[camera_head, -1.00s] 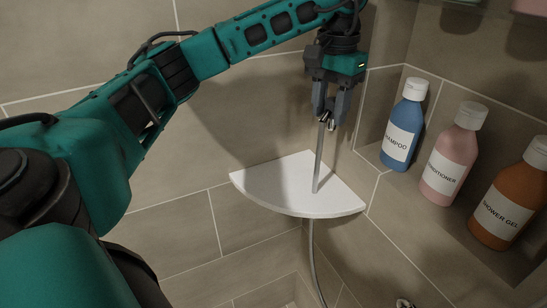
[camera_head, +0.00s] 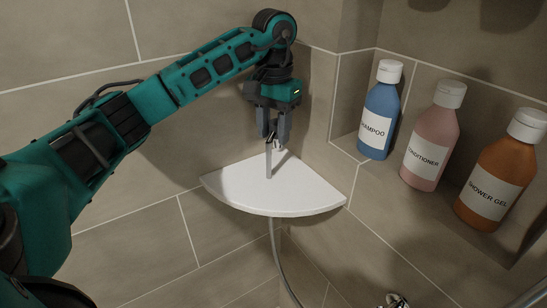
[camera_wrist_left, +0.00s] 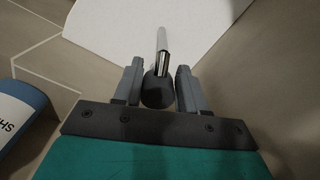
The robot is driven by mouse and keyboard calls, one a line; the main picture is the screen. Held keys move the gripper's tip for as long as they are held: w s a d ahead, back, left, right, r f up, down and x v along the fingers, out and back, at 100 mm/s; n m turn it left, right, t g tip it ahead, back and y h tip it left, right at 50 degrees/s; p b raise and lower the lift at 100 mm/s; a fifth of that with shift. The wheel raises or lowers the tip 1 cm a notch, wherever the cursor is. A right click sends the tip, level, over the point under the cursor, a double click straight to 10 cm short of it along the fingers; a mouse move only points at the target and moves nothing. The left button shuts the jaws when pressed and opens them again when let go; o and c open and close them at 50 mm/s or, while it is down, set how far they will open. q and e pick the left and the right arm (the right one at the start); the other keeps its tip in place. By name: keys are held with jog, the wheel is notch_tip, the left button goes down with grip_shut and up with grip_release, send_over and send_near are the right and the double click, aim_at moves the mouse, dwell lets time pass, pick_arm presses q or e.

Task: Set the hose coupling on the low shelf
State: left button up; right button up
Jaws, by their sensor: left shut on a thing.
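The low shelf (camera_head: 310,192) is a white quarter-round corner shelf. My left gripper (camera_head: 272,142) points down above it and is shut on the hose coupling (camera_head: 271,140), a small chrome end piece mostly hidden between the fingers. A grey hose piece (camera_head: 269,165) runs from the fingers down to the shelf top, and more hose (camera_head: 277,250) hangs below the shelf. In the left wrist view, my left gripper (camera_wrist_left: 158,72) flanks the coupling (camera_wrist_left: 163,63), which shows a dark round part and shiny metal, with the shelf (camera_wrist_left: 130,22) beyond. My right gripper is out of view.
A wall niche on the right holds a blue shampoo bottle (camera_head: 381,112), a pink conditioner bottle (camera_head: 433,140) and an orange shower gel bottle (camera_head: 498,175). Tiled walls meet behind the shelf. A metal fitting (camera_head: 397,299) shows at the bottom edge.

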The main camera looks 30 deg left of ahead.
aim_at(274, 125)
pick_arm(q)
jog(key=shift+f, duration=3.05)
jog(key=shift+f, duration=0.2)
jog(key=o, duration=1.2)
jog(key=shift+r, duration=0.1)
jog(key=shift+r, duration=0.25)
notch_tip(274, 125, up, 12)
jog(key=shift+f+p, duration=0.1)
jog(key=shift+p, duration=0.3)
